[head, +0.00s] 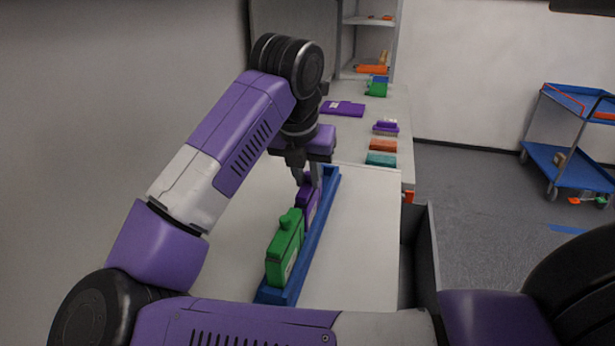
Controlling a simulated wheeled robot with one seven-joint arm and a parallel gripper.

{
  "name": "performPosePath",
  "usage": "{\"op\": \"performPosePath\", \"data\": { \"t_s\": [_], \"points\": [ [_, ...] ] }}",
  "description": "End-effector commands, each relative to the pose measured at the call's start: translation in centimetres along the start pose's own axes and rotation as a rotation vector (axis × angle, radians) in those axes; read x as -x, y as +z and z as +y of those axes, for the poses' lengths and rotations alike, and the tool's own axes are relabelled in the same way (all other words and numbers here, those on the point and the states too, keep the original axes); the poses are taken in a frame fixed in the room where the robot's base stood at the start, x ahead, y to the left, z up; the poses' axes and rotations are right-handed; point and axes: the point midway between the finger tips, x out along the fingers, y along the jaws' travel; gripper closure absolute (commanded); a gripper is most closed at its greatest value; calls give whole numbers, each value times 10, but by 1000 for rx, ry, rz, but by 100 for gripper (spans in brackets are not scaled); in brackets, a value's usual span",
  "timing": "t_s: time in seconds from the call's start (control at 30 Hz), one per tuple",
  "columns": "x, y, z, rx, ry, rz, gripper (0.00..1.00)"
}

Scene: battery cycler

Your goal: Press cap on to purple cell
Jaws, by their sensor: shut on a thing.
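The purple cell (308,206) stands upright in the far part of a long blue rack (319,218). My gripper (307,180) points down right over the cell, its two fingers at the cell's top. It is shut on a small purple piece there, which looks to be the cap. The fingers partly hide it, so I cannot tell whether it is seated on the cell. A green cell (284,255) with a green top piece stands in the near part of the same rack.
The white table (362,232) is clear right of the rack. On a farther counter lie a flat purple piece (344,108) and orange (383,146) and teal (381,159) blocks. A blue cart (566,168) stands at the far right.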

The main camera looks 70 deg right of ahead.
Motion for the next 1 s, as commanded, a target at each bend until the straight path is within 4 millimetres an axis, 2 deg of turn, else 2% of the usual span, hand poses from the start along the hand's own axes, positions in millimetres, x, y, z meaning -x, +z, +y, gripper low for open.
{"op": "performPosePath", "data": {
  "t_s": [0.33,0.37,0.47,0.7,0.8,1.0],
  "points": [
    [0,0,0,0,0,0,100],
    [0,0,0,0,0,0,76],
    [0,0,0,0,0,0,56],
    [0,0,0,0,0,0,55],
    [0,0,0,0,0,0,35],
    [0,0,0,0,0,0,33]
  ]
}}
